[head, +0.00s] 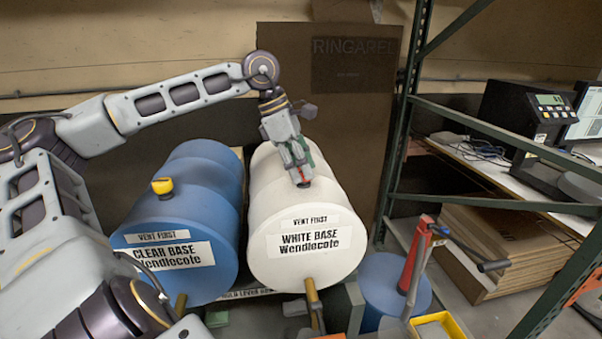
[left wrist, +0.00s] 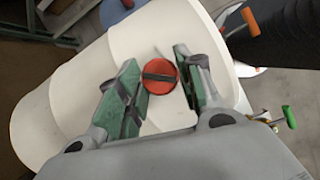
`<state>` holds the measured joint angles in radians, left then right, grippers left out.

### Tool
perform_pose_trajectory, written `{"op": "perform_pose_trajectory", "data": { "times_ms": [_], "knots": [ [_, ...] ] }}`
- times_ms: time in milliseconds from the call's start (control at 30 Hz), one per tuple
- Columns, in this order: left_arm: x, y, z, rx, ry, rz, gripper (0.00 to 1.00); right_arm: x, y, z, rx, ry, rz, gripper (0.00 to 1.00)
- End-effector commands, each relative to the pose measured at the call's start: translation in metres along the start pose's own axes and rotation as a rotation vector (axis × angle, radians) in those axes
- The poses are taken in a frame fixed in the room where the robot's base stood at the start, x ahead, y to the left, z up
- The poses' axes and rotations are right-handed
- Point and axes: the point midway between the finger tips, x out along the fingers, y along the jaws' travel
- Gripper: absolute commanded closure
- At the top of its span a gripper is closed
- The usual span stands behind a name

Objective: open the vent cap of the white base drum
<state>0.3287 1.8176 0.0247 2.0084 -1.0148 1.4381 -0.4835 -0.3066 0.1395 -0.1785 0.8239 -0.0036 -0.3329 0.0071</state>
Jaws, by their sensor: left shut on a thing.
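The white base drum (head: 285,264) lies on its side, with labels reading "VENT FIRST" and "WHITE BASE Wendlecote" on its front end. Its red vent cap (head: 304,183) is on top, mostly hidden by my left gripper (head: 301,174), which reaches down from above. In the left wrist view, the round red cap (left wrist: 160,75) with a dark bar across it lies between the green-padded fingers of my left gripper (left wrist: 158,82). These fingers are shut on the cap. The drum (left wrist: 75,105) fills the space beneath. My right gripper is not in view.
A blue clear base drum (head: 190,215) with a yellow cap (head: 162,186) lies to the left. A brass tap (head: 313,300) sticks out below the white drum's face. A green rack (head: 395,130), a blue container (head: 375,285) and a red-handled tool (head: 415,255) stand to the right.

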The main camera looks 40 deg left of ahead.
Motion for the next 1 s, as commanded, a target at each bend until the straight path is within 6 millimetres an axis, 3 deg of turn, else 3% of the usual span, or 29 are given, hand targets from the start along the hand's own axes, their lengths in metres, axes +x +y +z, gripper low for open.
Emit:
{"op": "perform_pose_trajectory", "data": {
  "times_ms": [500,1000],
  "knots": [
    [0.001,-0.001,-0.001,-0.321,0.002,0.136,0.88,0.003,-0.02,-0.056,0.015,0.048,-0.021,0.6],
    [0.001,-0.003,0.0,-0.576,0.002,0.24,0.88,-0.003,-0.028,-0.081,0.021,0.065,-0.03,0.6]
  ]
}}
